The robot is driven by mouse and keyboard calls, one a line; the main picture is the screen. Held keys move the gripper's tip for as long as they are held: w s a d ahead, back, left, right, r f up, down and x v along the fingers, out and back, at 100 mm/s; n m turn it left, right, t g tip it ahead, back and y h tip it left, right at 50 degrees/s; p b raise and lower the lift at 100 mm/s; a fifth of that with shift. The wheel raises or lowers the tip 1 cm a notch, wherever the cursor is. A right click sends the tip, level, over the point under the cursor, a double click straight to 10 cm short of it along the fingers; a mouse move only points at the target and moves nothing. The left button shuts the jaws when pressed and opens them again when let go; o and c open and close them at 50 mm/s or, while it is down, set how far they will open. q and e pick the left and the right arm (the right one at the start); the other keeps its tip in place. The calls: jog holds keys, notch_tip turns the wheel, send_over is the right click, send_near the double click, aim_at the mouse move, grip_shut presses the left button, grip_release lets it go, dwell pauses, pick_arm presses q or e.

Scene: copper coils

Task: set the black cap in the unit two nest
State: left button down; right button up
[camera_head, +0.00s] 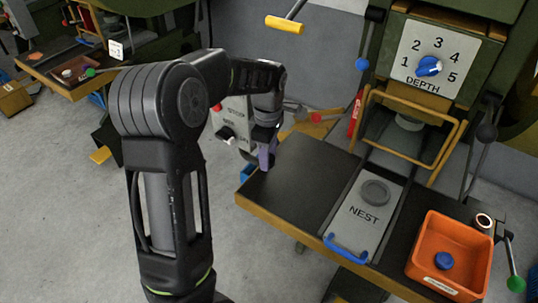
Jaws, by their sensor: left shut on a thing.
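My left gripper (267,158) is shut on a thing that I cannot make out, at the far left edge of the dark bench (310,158). It is to the left of the nest plate (358,228) and apart from it. The light grey plate is marked NEST and has a dark grey round feature (375,192) at its far end; I cannot tell whether this is an empty recess or a seated part. I cannot pick out the black cap with certainty. My right gripper is not in view.
An orange bin (418,250) holding a blue cap (444,261) stands to the right. Behind the nest are a yellow frame guard (371,91) and a DEPTH dial (428,66). A control box (232,120) is behind my left gripper. The bench left of the nest is clear.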

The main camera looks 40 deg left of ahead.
pick_arm(q)
jog(key=w+d+m, duration=0.2)
jog(key=d+m, duration=0.6)
jog(key=m, duration=0.2)
jog(key=w+d+m, duration=0.1)
jog(key=d+m, duration=0.8)
jog(key=m, duration=0.2)
jog(key=shift+w, duration=0.4)
jog(key=shift+d+f, duration=0.1)
